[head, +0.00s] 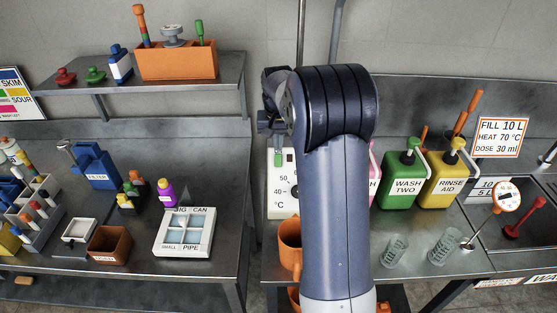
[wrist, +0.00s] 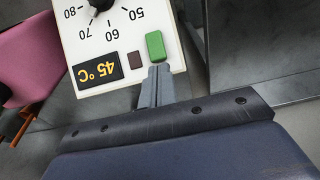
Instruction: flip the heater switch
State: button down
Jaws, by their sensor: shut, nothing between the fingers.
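The heater panel (wrist: 112,50) is a white box with a black dial (wrist: 101,4), a temperature scale and a display (wrist: 97,71) reading 45 °C in yellow. It appears upside down in the wrist view. The green heater switch (wrist: 155,44) sits near the panel's edge, beside a small dark brown square (wrist: 134,59). My gripper (wrist: 158,68) is shut and empty, its fingertips right at the near end of the green switch; I cannot tell whether they touch it. In the head view the panel (head: 274,205) is partly hidden behind my arm.
Green (head: 403,182) and yellow (head: 446,182) wash bottles and a pink one stand right of my arm. A crowded bench (head: 130,255) is at left.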

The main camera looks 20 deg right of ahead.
aim_at(278, 154)
jog(key=shift+f+b, duration=0.55)
jog(key=shift+f, duration=0.4)
jog(key=shift+r+p, duration=2.95)
jog(key=shift+r, duration=0.65)
jog(key=shift+f, duration=0.1)
